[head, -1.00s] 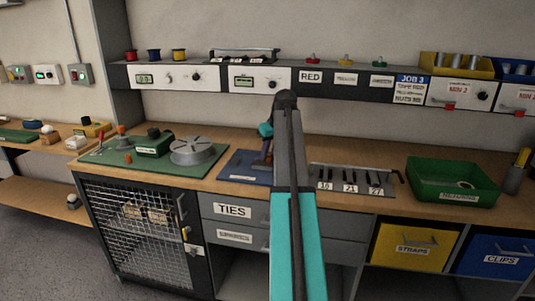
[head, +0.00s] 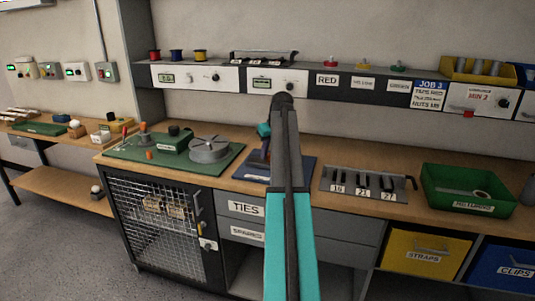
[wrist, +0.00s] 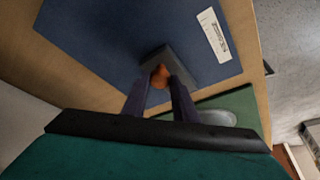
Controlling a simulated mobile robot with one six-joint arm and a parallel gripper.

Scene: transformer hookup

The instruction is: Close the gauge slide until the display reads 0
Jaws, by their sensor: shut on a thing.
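A blue mat (head: 248,163) with a white label lies on the bench. It fills much of the wrist view (wrist: 110,40). A grey block (wrist: 185,62) with an orange knob (wrist: 159,74) sits on the mat. My gripper (wrist: 160,82) is shut on the orange knob, one dark finger on each side. In the head view my gripper (head: 265,150) is low over the mat, partly hidden by my arm. Two panels with small displays, a left display (head: 166,78) and a right display (head: 262,83), are on the shelf front; their digits are too small to read.
A green mat (head: 228,160) with a round grey disc (head: 209,149) lies left of the blue mat. A slotted rack (head: 330,183) marked with numbers and a green bin (head: 467,190) stand to the right. The shelf (head: 335,90) overhangs the bench's back.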

